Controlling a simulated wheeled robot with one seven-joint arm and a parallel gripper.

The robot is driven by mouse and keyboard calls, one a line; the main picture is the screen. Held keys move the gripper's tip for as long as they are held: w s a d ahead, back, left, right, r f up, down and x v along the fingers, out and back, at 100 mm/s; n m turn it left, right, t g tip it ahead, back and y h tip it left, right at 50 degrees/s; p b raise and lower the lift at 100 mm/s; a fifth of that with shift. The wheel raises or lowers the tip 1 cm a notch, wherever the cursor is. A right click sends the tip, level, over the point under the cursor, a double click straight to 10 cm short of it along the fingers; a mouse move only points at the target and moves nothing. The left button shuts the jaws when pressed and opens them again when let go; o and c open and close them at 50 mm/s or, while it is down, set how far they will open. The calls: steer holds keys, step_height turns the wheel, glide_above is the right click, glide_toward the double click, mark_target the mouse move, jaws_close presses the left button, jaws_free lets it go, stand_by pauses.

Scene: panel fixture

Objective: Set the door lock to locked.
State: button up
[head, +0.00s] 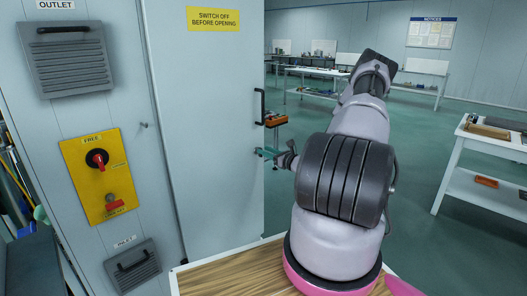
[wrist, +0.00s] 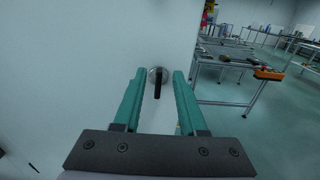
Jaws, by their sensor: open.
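The door lock (wrist: 158,77) shows in the wrist view as a round silver plate with a dark turn piece, which stands about upright in the picture. It is on the pale door face. My gripper (wrist: 160,71) is open, with one teal finger on each side of the lock in the picture. I cannot tell whether the fingers touch it. In the head view my gripper (head: 266,153) is at the right edge of the grey door (head: 215,130), below the black pull handle (head: 259,106). I cannot make out the lock there.
Left of the door, a yellow panel (head: 117,188) carries a red FREE switch (head: 97,159) and a lower red handle (head: 115,205). Vents sit above and below it. A wooden surface (head: 235,272) lies below the door. Open floor and workbenches (head: 485,150) are to the right.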

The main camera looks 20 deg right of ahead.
steer(key=shift+x, duration=0.9)
jaws_close()
steer(key=shift+m, duration=0.3)
steer(key=m, duration=0.3)
steer(key=shift+w+d+m, duration=0.15)
steer(key=shift+d+m, duration=0.15)
steer(key=shift+m, duration=0.1)
steer(key=shift+w+d+f+m, duration=0.1)
steer(key=shift+d+f+m, duration=0.2)
steer(key=shift+m, duration=1.95)
steer(key=shift+d+f+m, duration=0.1)
steer(key=shift+f+m, duration=0.25)
steer(key=shift+m, duration=1.95)
steer(key=shift+w+d+f+m, duration=0.15)
steer(key=shift+f+m, duration=0.2)
steer(key=shift+m, duration=1.9)
steer(key=shift+s, duration=0.1)
